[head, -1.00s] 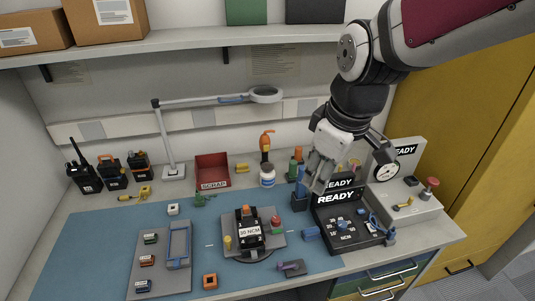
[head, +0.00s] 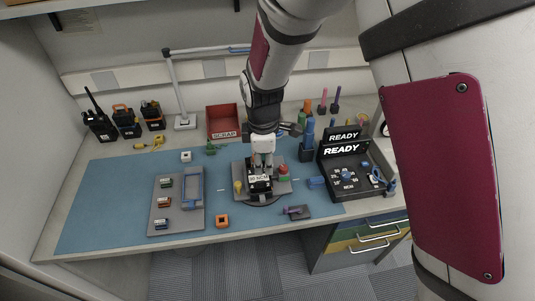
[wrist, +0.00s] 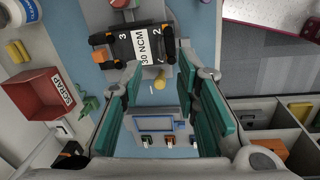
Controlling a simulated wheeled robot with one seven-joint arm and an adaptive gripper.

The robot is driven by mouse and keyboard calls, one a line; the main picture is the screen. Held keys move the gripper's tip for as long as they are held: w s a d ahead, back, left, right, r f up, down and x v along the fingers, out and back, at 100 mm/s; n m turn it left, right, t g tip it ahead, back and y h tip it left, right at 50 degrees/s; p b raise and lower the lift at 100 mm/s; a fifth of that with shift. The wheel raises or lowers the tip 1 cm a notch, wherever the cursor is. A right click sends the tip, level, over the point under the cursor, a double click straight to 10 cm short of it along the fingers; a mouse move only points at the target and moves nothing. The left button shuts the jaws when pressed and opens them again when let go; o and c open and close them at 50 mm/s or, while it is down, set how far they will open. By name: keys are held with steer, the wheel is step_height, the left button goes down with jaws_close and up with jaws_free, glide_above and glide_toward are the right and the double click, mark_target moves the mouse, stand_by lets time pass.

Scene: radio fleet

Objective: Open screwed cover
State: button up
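A black device labelled 30 NCM (head: 259,186) sits on a grey plate (head: 284,187) on the blue mat. It also shows in the wrist view (wrist: 145,46), with an orange part on one end. I cannot make out a separate screwed cover or its screws. My gripper (head: 262,165) points down over the device and partly hides it in the head view. In the wrist view my gripper (wrist: 160,68) has its teal fingers wide apart with nothing between them. The device lies beyond the fingertips. I cannot tell whether they touch it.
A blue-handled tool (head: 309,131) stands in a dark holder beside the READY panel (head: 345,177). A yellow knob (head: 238,187) and a red button (head: 283,169) flank the device. A grey tray with a blue frame (head: 181,187) is left. A red SCRAP bin (head: 222,121) is behind.

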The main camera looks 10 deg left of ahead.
mark_target(264, 182)
steer(key=f, duration=0.6)
steer(key=w+f, duration=0.1)
steer(key=f, duration=0.2)
steer(key=shift+f+p, duration=0.1)
steer(key=shift+p, duration=0.25)
jaws_close()
